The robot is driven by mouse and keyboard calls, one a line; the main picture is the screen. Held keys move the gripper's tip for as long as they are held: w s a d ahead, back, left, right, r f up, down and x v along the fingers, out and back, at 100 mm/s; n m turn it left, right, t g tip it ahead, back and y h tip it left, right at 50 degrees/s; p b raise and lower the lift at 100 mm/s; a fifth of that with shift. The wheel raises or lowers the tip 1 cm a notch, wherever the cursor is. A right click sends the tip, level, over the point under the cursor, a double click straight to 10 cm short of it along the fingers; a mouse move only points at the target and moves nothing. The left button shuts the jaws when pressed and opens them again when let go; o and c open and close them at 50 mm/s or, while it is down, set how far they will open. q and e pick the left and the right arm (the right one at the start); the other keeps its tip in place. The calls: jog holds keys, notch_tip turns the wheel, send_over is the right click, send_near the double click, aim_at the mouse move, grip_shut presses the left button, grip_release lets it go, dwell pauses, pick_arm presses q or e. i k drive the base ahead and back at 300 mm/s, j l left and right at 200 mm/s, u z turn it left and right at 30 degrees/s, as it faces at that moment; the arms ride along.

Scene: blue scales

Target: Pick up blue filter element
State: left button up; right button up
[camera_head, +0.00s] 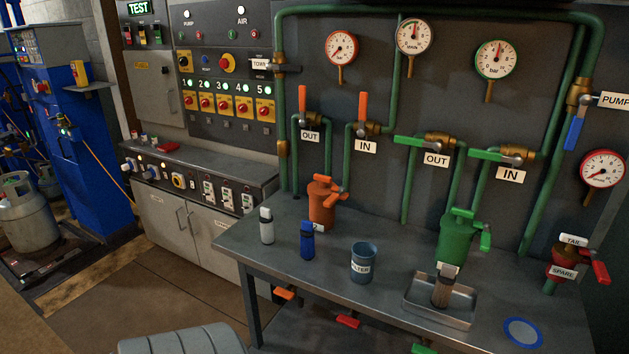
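A small upright blue cylinder (307,241) with a darker band stands on the grey metal workbench (300,215), left of its middle; it looks like the blue filter element. A similar white-grey cylinder (267,226) stands to its left. A blue-grey open cup (363,264) with a partly readable label stands to its right. Neither of my grippers shows in the head view, and nothing touches the blue cylinder.
An orange filter housing (322,203) stands behind the blue cylinder. A blue ring (523,332) lies at the right. Pipes, valves and gauges line the back panel.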

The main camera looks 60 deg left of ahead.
aim_at(308, 232)
jog(key=u, duration=1.9)
